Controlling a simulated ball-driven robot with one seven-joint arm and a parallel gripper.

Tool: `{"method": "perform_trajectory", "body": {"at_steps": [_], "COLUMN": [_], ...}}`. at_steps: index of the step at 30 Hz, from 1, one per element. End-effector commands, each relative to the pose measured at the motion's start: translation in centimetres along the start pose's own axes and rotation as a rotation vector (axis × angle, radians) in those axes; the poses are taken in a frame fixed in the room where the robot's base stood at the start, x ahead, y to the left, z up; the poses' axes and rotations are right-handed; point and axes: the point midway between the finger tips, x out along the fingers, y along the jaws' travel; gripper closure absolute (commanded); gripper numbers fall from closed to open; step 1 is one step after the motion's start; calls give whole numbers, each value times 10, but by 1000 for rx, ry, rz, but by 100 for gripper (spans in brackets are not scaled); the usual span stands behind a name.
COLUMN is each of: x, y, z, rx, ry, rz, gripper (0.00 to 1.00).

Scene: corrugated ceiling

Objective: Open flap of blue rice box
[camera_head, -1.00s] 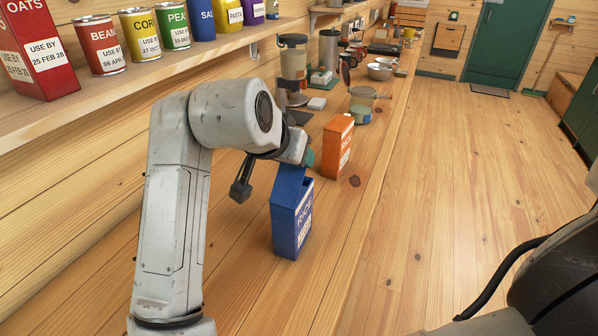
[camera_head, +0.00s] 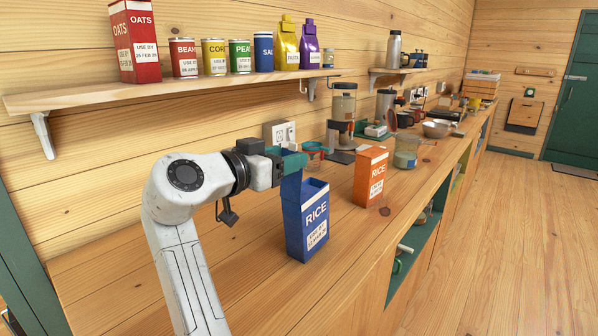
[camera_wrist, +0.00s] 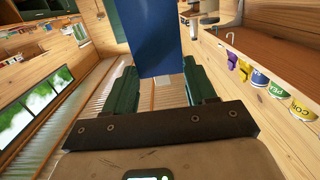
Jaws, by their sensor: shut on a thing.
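The blue rice box (camera_head: 308,222) stands upright on the wooden counter, with its white RICE lettering facing the head camera. Its top is open, and its flap (camera_head: 290,187) stands up at the back left edge. My gripper (camera_head: 292,161) is above that edge, with its green fingers at the top of the flap. In the wrist view, the blue flap (camera_wrist: 155,38) is between the two green fingers of my gripper (camera_wrist: 161,68), which is shut on it. The fingers hide the upper end of the flap in the head view.
An orange rice box (camera_head: 370,176) stands to the right of the blue one. A shelf (camera_head: 180,88) with cans and an oats box (camera_head: 135,42) runs above. The counter front is clear.

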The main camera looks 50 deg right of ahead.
Motion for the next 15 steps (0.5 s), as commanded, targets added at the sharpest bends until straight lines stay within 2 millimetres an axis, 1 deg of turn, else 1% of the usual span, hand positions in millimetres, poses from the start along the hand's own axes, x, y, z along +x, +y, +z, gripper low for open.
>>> {"method": "perform_trajectory", "body": {"at_steps": [1,15], "x": [2,4], "y": [0,1], "z": [4,7], "rx": [-3,-8], "ry": [-10,-18], "rz": [2,5], "gripper": [99,99]}}
